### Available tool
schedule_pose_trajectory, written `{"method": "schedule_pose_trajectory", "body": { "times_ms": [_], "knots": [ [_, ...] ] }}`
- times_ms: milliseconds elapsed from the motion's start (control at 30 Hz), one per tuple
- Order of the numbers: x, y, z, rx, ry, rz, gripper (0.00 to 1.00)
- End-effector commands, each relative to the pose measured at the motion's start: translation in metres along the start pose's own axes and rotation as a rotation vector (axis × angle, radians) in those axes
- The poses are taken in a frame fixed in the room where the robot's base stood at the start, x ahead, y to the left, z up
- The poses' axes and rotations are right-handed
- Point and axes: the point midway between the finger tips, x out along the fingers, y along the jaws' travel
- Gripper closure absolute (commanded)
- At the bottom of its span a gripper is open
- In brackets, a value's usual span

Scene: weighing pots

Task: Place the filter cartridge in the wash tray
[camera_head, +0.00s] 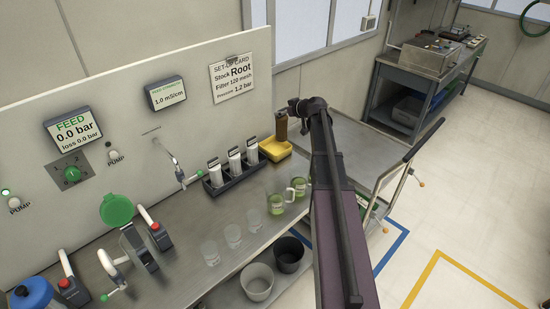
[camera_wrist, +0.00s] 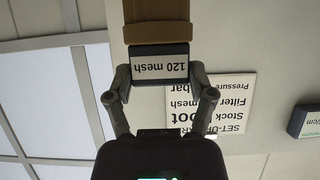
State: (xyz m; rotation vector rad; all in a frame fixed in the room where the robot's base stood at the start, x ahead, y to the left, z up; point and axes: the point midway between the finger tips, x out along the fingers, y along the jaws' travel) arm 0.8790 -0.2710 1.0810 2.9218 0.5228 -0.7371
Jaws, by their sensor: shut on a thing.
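My gripper (camera_wrist: 160,80) is shut on the filter cartridge (camera_wrist: 158,12), seen in the wrist view as a brown body with a dark cap and a white label reading "120 mesh", upside down in the picture. In the head view the brown cartridge (camera_head: 281,127) hangs upright from my gripper (camera_head: 293,108), above the yellow wash tray (camera_head: 276,149). The tray sits on the bench's far right end. The cartridge's lower end appears close over the tray; whether it touches cannot be told.
A black rack (camera_head: 236,176) with several white cartridges stands left of the tray. A set-up card (camera_head: 233,77) on the wall reads "Filter 120 mesh". A cart (camera_head: 375,157) stands to the right.

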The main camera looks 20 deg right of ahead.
Motion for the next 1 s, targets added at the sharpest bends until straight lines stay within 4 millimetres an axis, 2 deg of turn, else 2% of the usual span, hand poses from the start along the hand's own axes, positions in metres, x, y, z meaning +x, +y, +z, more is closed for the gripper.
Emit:
{"method": "schedule_pose_trajectory", "body": {
  "times_ms": [33,100,300,767,1000],
  "knots": [
    [0.017,0.011,0.006,0.001,0.001,0.000,0.91],
    [0.029,0.018,0.007,0.001,0.002,0.000,0.91],
    [0.047,0.030,0.009,0.002,0.005,0.000,0.91],
    [0.049,0.032,0.009,0.003,0.005,0.000,0.91],
    [0.055,0.032,0.021,0.003,0.005,0.001,0.91]
  ]
}}
